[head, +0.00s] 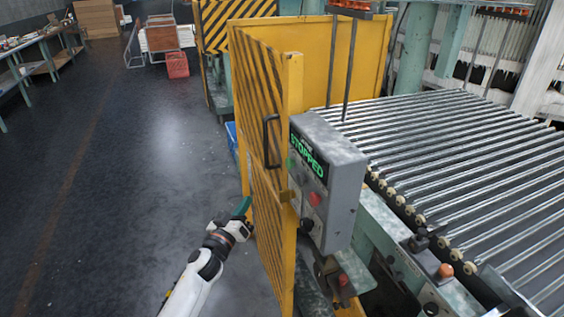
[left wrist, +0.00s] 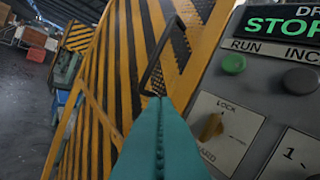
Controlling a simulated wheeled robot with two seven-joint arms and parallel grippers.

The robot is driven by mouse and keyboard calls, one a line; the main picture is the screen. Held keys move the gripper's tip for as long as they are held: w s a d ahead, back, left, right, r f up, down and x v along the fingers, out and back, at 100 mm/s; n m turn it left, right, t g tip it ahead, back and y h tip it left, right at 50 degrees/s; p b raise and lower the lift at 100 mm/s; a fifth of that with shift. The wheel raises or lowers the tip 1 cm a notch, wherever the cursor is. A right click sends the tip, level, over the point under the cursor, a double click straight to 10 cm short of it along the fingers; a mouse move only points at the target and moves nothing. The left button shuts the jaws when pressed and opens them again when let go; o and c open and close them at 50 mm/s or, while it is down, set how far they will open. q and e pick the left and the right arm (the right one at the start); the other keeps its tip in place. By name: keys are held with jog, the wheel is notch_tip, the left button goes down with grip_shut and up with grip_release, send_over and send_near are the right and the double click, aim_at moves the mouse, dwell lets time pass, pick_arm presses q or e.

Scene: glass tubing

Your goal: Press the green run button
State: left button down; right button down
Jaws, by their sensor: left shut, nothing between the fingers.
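The grey control box (head: 345,170) carries a lit display (head: 307,157) reading STOPPED in green. In the left wrist view the round green run button (left wrist: 233,63) sits under the word RUN, at the upper right of the picture. In the head view the button is hard to make out at the box's left edge. My left gripper (head: 244,206) has its teal fingers shut and empty. It is left of the yellow gate and lower than the display. In the left wrist view the closed fingertips (left wrist: 160,99) appear left of and below the button, apart from it. My right gripper is not in view.
A yellow-and-black striped gate (head: 262,130) with a black handle (head: 268,141) stands between my left gripper and the box. A grey button (left wrist: 301,80) and a yellow lock knob (left wrist: 211,127) are near the run button. A roller conveyor (head: 460,160) lies right.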

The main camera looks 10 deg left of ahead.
aim_at(290, 164)
pick_arm(q)
notch_tip(290, 164, up, 9)
jog(key=t+h, duration=0.1)
jog(key=shift+w+a+t, duration=0.15)
jog(key=shift+t, duration=0.15)
jog(key=w+d+b, duration=0.2)
jog(key=w+d, duration=0.3)
jog(key=d, duration=0.2)
jog(key=shift+d, duration=0.15)
jog(key=shift+d, duration=0.15)
dwell(1.9)
jog(key=shift+w+d, duration=0.2)
jog(key=shift+d, duration=0.05)
